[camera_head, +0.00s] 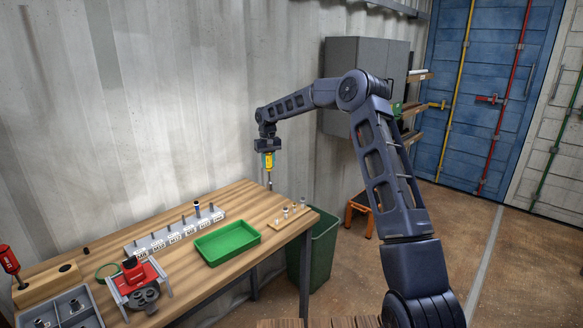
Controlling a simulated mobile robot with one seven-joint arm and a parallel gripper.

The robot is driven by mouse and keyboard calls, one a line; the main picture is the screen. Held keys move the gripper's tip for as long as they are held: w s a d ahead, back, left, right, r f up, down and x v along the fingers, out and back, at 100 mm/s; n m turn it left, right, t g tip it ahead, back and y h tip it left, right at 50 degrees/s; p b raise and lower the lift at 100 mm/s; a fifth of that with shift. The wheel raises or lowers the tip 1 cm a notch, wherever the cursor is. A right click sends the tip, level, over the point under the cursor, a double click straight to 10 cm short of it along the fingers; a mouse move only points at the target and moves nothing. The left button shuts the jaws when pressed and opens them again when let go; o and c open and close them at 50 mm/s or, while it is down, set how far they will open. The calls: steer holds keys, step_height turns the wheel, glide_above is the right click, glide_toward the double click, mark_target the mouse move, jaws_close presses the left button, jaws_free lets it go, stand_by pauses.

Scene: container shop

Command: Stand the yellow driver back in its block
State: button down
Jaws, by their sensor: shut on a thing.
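My gripper (267,151) is shut on the yellow driver (267,161) and holds it upright in the air, above the back right part of the wooden bench (285,224). The driver's thin shaft points down. Its tip looks close to the bench's far edge, but the exact gap cannot be told. The wooden block (40,286) is at the bench's far left, well away from my gripper. A red-handled driver (10,261) stands at its left end, and a dark round hole shows in its top at the right.
A green tray (228,251) and a white labelled rack (150,250) with pegs lie mid-bench. A red vise-like tool (138,272) and grey compartment tray (65,312) are near the block. A small wooden peg board (290,220) is at the right end. A green bin (323,250) stands beyond.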

steer(key=s+a+r+n, duration=0.15)
steer(key=s+a, duration=0.45)
steer(key=a, duration=0.7)
steer(key=s+a+r+n, duration=0.1)
steer(key=s+a+n, duration=0.3)
steer(key=a, duration=0.9)
steer(key=s+a+r+n, duration=0.1)
steer(key=s+a+r, duration=0.1)
steer(key=s+a, duration=0.8)
steer(key=s+a+r+n, duration=0.1)
steer(key=s+a+n, duration=0.1)
steer(key=s+a, duration=1.25)
steer(key=s+a+r+n, duration=0.25)
steer(key=s+a, duration=0.85)
steer(key=s, duration=0.6)
steer(key=shift+s+f, duration=0.2)
steer(key=shift+f, duration=2.6)
steer(key=shift+d+f, duration=0.1)
steer(key=shift+f, duration=2.4)
steer(key=c, duration=1.1)
jaws_free()
steer(key=shift+o, duration=0.2)
